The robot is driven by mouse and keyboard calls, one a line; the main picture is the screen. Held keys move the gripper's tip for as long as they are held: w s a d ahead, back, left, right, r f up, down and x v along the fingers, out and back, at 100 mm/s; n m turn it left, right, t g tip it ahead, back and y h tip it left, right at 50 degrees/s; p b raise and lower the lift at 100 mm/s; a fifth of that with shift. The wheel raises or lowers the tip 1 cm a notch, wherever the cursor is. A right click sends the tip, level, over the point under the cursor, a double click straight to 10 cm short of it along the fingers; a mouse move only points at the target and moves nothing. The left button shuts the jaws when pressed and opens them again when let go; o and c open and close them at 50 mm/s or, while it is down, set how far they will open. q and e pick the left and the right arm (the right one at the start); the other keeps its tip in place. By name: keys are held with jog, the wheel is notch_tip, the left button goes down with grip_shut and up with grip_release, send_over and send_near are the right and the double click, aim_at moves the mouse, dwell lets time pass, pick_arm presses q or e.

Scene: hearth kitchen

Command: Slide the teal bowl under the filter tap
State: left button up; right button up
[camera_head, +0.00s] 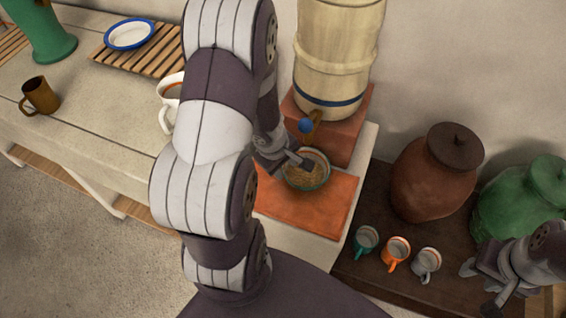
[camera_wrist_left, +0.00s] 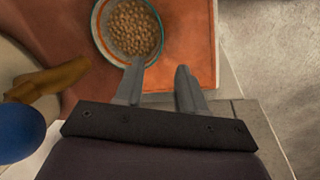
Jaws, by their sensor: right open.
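The tap's brown spout (camera_wrist_left: 45,82) and blue knob (camera_wrist_left: 20,132) are left of my fingers there. My left gripper (camera_wrist_left: 160,66) is open, fingers apart with nothing between them. One fingertip overlaps the bowl's near rim; contact is unclear. My right gripper (camera_head: 490,290) is open and empty at the lower right.
The tan filter vessel (camera_head: 338,50) stands on a red block (camera_head: 345,135). Teal, orange and grey mugs (camera_head: 365,240) stand on the dark shelf before a brown jar (camera_head: 435,180) and green jar (camera_head: 525,205). A white mug (camera_head: 168,105) is left, partly behind my arm.

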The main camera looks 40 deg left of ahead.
aim_at(290, 182)
pick_arm(q)
jog(key=b+x, duration=0.6)
jog(key=x, duration=0.6)
jog(key=shift+f, duration=0.25)
grip_shut()
jog(key=shift+s, duration=0.1)
